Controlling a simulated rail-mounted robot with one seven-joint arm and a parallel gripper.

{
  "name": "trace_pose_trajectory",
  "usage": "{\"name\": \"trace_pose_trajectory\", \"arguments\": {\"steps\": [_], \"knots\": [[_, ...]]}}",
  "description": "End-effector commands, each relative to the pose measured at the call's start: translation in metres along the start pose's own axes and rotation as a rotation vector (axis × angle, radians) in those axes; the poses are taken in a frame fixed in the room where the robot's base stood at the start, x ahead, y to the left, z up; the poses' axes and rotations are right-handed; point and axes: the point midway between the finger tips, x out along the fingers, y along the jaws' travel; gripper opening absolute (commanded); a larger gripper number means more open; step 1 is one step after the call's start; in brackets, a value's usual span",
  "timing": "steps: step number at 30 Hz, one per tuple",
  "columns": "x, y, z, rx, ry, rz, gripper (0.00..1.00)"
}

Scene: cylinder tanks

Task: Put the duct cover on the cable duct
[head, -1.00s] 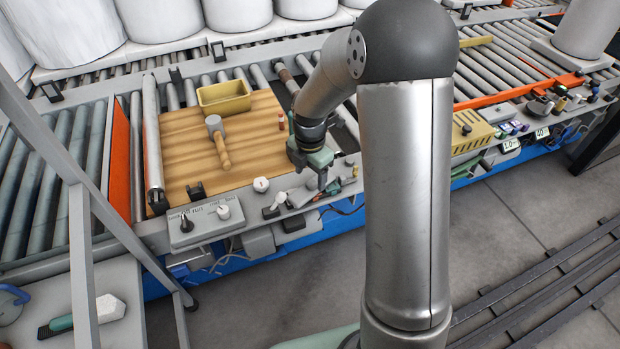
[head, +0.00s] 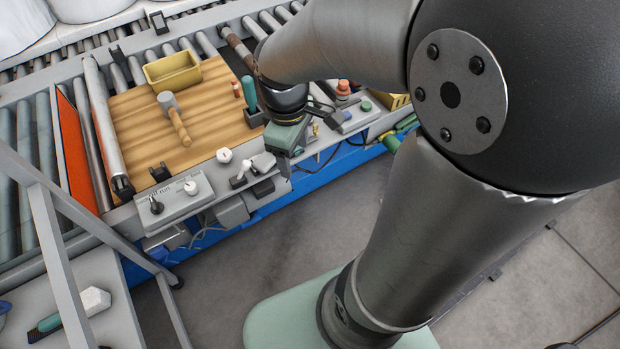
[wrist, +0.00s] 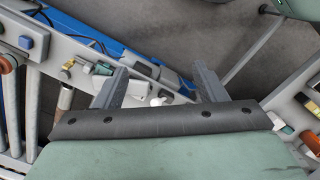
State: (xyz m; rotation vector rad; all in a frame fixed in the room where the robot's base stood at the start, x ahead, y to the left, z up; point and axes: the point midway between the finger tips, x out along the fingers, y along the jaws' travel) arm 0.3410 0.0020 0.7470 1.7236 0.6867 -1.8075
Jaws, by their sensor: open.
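My gripper is open and empty over the front ledge of the conveyor; its two grey fingers (wrist: 162,85) stand apart in the wrist view. A yellow slotted box (head: 393,101), partly hidden behind my arm at the right, may be the cable duct, but I cannot tell. I cannot pick out the duct cover with certainty. A white knob (wrist: 158,101) and grey housings show between and beyond the fingers in the wrist view.
A wooden board (head: 205,125) holds a yellow tray (head: 172,70) and a mallet (head: 174,116). A control box (head: 176,201) with knobs sits on the front ledge. Green cylinders (head: 400,133) lie right of my gripper. Grey frame bars (head: 66,270) stand at left. The floor in front is open.

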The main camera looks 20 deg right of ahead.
Motion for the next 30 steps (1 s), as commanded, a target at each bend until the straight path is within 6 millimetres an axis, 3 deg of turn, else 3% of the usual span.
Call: {"name": "trace_pose_trajectory", "arguments": {"steps": [3, 9, 30], "knots": [[0.001, -0.031, 0.033, 0.347, -0.001, -0.007, 0.65], [0.007, -0.057, 0.06, 0.687, -0.006, -0.022, 0.65], [0.008, -0.06, 0.063, 0.738, -0.008, -0.024, 0.65]]}}
